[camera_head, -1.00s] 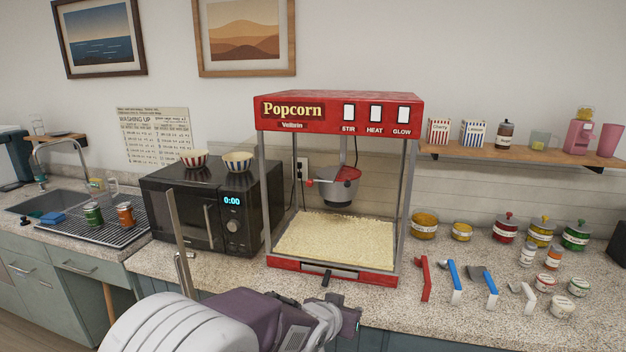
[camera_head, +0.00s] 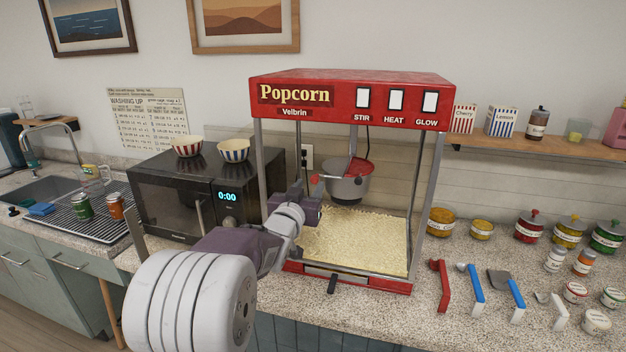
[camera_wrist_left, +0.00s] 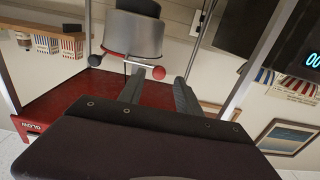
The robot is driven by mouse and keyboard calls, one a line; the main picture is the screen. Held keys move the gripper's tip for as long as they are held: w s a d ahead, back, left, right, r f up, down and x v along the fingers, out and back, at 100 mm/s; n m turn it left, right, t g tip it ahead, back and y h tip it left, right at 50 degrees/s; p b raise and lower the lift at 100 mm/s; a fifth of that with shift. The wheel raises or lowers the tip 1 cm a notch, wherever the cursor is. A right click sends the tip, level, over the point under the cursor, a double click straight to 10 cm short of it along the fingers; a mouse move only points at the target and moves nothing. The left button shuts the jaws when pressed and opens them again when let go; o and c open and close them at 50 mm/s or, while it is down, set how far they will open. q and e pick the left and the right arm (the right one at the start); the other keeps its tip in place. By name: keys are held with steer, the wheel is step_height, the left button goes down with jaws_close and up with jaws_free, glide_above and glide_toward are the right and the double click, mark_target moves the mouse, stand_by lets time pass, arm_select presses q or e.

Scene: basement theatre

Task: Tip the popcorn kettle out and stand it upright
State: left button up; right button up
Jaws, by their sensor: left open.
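The grey popcorn kettle (camera_head: 347,188) hangs inside the red popcorn machine (camera_head: 350,88), with a red lid (camera_head: 360,166) on top. It looks about upright. Its red handle knob (camera_head: 315,178) sticks out on its left side. My left gripper (camera_head: 314,192) is at the machine's open front left, close to the knob. In the left wrist view, which is turned over, the gripper (camera_wrist_left: 158,88) is open, with the red knob (camera_wrist_left: 158,72) just beyond and between its fingertips, and the kettle (camera_wrist_left: 137,36) behind. My right gripper is out of view.
Popcorn (camera_head: 370,240) covers the machine's floor. The machine's metal posts (camera_head: 428,190) stand close around my left gripper. A black microwave (camera_head: 180,200) with two striped bowls is at left. Scoops and tools (camera_head: 475,290) lie at right, and jars stand behind them.

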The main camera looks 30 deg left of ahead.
mark_target(314, 180)
arm_select(q)
steer(key=x, duration=0.3)
steer(key=shift+w+d+r+p, duration=0.1)
steer(key=shift+r+p, duration=0.15)
steer(key=shift+p, duration=0.1)
steer(key=shift+w+f, duration=0.15)
steer(key=shift+w, duration=0.1)
jaws_close()
stand_by(0.9)
